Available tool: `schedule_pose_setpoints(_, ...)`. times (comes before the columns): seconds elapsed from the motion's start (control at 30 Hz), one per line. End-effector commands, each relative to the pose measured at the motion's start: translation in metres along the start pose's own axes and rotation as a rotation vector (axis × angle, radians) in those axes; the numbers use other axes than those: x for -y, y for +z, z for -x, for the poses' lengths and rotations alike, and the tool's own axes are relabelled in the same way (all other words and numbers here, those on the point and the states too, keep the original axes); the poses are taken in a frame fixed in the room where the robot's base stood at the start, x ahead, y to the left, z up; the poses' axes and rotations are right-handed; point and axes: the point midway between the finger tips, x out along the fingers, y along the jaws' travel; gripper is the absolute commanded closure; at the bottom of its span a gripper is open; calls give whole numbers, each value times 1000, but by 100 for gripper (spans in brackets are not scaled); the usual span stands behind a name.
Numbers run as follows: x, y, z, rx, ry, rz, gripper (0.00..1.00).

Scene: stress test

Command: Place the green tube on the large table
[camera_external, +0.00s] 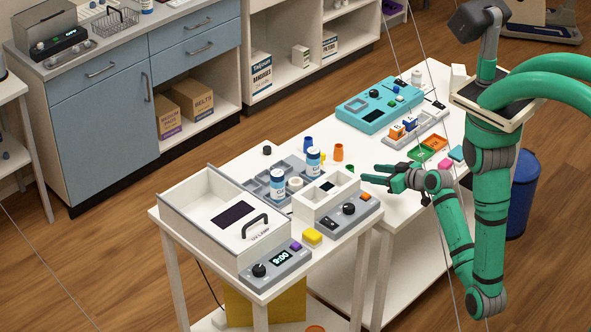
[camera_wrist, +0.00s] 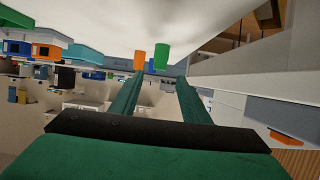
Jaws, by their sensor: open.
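A small green piece, likely the green tube (camera_external: 350,169), shows just left of my fingertips, with its lower part hard to see. In the wrist view, the green tube (camera_wrist: 161,57) appears beyond the open fingers, roughly in line with the gap between them and beside the orange tube (camera_wrist: 140,57). The tubes seem to hang from a white surface because that view is turned over. My gripper (camera_external: 369,173) is open and empty, pointing left low over the white large table (camera_external: 393,209); its fingers also show in the wrist view (camera_wrist: 160,77).
The orange tube (camera_external: 338,152) and a blue tube (camera_external: 308,143) stand behind the green one. A white device (camera_external: 322,203) is close to the left. A teal device (camera_external: 378,105) and coloured trays (camera_external: 420,153) lie farther back. The table's near right strip is fairly clear.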

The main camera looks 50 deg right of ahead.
Motion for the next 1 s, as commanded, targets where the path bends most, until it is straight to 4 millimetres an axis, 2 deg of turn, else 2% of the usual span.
schedule_pose_setpoints(0.17, 4, 7, 9, 4, 4, -10, 58)
schedule_pose_setpoints(0.37, 22, 44, 32, 2, 51, -63, 58)
schedule_pose_setpoints(0.5, 34, 72, 60, -11, 88, -84, 58)
schedule_pose_setpoints(0.7, 49, 100, 110, -44, 107, -76, 58)
schedule_pose_setpoints(0.83, 58, 110, 146, -74, 92, -54, 58)
schedule_pose_setpoints(1.0, 68, 114, 190, -119, 47, -20, 58)
